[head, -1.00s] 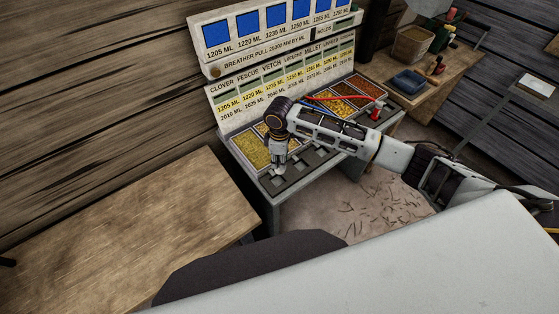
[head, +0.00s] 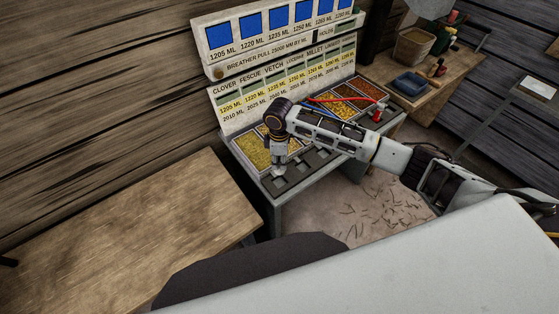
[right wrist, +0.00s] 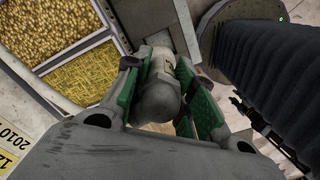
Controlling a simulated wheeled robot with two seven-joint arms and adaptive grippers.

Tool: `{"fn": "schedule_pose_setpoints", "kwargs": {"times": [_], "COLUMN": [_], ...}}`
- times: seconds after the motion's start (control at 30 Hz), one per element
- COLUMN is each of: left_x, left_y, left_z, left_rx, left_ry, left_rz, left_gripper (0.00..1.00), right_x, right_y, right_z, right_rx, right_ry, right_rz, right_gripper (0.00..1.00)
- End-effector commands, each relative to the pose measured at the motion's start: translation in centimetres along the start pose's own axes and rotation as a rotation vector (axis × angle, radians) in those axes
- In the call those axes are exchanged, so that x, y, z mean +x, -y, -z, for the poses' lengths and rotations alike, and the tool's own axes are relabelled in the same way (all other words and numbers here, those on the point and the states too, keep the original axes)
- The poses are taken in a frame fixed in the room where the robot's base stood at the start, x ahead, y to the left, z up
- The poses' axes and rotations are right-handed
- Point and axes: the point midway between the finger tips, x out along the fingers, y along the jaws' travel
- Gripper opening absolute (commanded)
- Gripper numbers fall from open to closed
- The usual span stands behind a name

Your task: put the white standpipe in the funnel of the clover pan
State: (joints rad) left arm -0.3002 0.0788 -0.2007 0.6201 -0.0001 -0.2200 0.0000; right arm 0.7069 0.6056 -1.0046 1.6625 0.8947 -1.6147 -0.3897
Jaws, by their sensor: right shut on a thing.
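My right gripper (head: 279,163) points down over the front left of the seed bench. In the right wrist view, its green-padded fingers (right wrist: 165,85) are shut on a pale grey-white rounded cylinder, the white standpipe (right wrist: 158,98). Its lower end is mostly hidden, and I cannot tell whether it is inside an opening. The clover pan (head: 252,152), with yellow seed, is the leftmost pan, under the CLOVER label; in the right wrist view it lies left of the gripper (right wrist: 85,75). The pan's funnel cannot be made out clearly behind the gripper. My left gripper is out of view.
Several square openings line the bench's front strip (head: 300,176). More seed pans stretch right, with red and blue items (head: 345,103) lying across them. A label board (head: 285,85) stands behind. A bare wooden table (head: 150,220) stands at left, a cluttered one (head: 440,85) at back right.

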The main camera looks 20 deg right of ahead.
Motion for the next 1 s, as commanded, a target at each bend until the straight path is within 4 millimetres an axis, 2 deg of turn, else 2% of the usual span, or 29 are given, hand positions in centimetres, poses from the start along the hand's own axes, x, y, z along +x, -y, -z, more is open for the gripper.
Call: {"fn": "schedule_pose_setpoints", "kwargs": {"times": [0.37,1.0], "left_x": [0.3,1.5], "left_y": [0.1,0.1], "left_z": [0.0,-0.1], "left_rx": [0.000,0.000], "left_ry": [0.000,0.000], "left_rz": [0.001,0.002], "left_gripper": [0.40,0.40], "right_x": [0.9,5.3], "right_y": [0.0,0.0], "right_z": [0.0,0.1], "right_rx": [0.001,0.000], "right_ry": [-0.001,-0.001], "right_rz": [-0.001,-0.001], "right_gripper": [0.00,0.00]}}
